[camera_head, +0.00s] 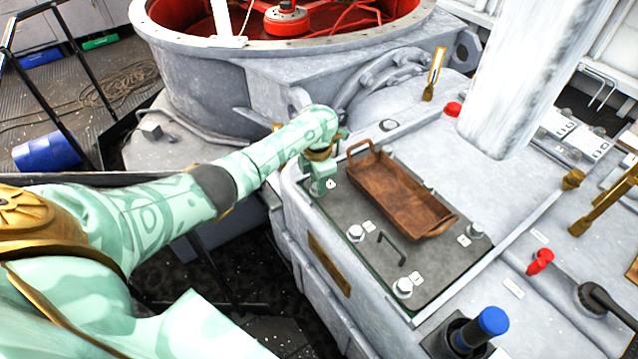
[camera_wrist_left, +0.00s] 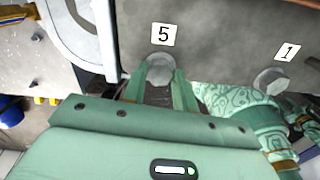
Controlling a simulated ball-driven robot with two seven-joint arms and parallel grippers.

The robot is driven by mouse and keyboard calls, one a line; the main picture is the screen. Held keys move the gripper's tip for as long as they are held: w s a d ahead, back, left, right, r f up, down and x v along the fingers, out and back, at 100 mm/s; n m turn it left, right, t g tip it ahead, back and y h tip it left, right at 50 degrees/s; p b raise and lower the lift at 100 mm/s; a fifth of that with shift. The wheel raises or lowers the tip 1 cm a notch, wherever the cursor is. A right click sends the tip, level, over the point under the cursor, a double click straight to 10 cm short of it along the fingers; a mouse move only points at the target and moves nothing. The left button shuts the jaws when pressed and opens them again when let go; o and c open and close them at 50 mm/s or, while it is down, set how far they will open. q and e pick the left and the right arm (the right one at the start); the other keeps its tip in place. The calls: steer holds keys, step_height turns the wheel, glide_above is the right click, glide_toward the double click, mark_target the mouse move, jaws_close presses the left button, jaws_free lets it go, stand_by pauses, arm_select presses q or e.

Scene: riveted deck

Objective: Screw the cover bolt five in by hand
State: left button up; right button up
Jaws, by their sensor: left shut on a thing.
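The dark cover plate (camera_head: 340,205) lies on the grey housing, with hex bolts and small white number tags along its edges. Bolt five (camera_wrist_left: 160,66) shows as a round grey head beside the tag "5" (camera_wrist_left: 163,35) in the left wrist view. My left gripper (camera_head: 319,188) points down at the plate's left edge and is shut on bolt five, one finger on either side of its head. In the head view the gripper hides this bolt. Bolt one (camera_wrist_left: 270,80) stands to its right in the wrist view. My right gripper is not in view.
A rusty brown tray (camera_head: 397,193) rests on the plate just right of my left gripper. A black handle (camera_head: 391,247) and other bolts (camera_head: 355,233) (camera_head: 402,288) stand toward the front. A thick pale column (camera_head: 530,75) rises behind, and a blue-capped part (camera_head: 493,321) stands front right.

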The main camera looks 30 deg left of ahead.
arm_select(q)
steer(key=shift+w+a+r+m+b, duration=0.1)
steer(key=shift+w+m+b, duration=0.05)
steer(key=shift+m+b, duration=0.2)
steer(key=shift+r, duration=0.1)
steer(key=o, duration=1)
step_height(320, 180, up, 16)
steer(key=p, duration=0.7)
steer(key=shift+r+p, duration=0.1)
steer(key=shift+p, duration=0.2)
